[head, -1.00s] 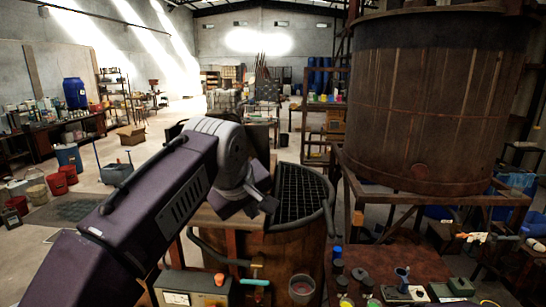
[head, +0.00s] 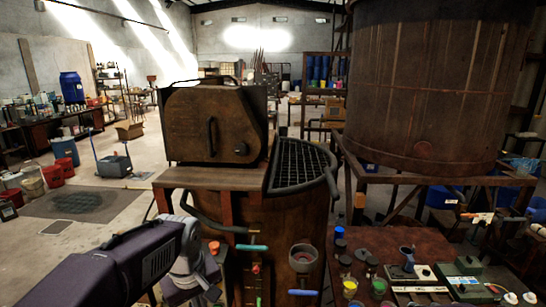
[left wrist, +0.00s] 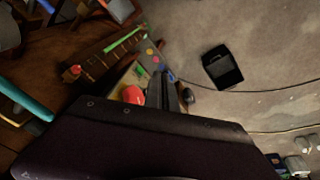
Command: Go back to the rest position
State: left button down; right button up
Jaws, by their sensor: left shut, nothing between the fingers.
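My left arm comes in from the lower left in the head view. Its gripper (head: 210,292) is low, near the bottom edge, in front of and left of the wooden vat (head: 285,235). The gripper is small and dark there. In the left wrist view the two dark fingers (left wrist: 163,88) are together with nothing between them. A red button (left wrist: 133,95) on a control box shows beside the fingers; it also shows in the head view (head: 214,247). My right gripper is in neither view.
The vat has a black grate (head: 300,165) and a rusty motor housing (head: 215,125) on top. Open floor with a dark mat (head: 75,203) lies left.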

pick_arm(q)
jog(key=s+f+m, duration=0.3)
jog(key=s+f, duration=0.3)
jog(key=f, duration=0.2)
jog(key=s+a+f+m+g+b, duration=0.1)
jog(key=s+f+m, duration=0.3)
jog(key=f, duration=0.5)
jog(key=shift+s+a+f, duration=0.15)
jog(key=shift+s, duration=0.7)
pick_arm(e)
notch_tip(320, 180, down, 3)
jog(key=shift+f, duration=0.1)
pick_arm(q)
jog(key=shift+s, duration=0.15)
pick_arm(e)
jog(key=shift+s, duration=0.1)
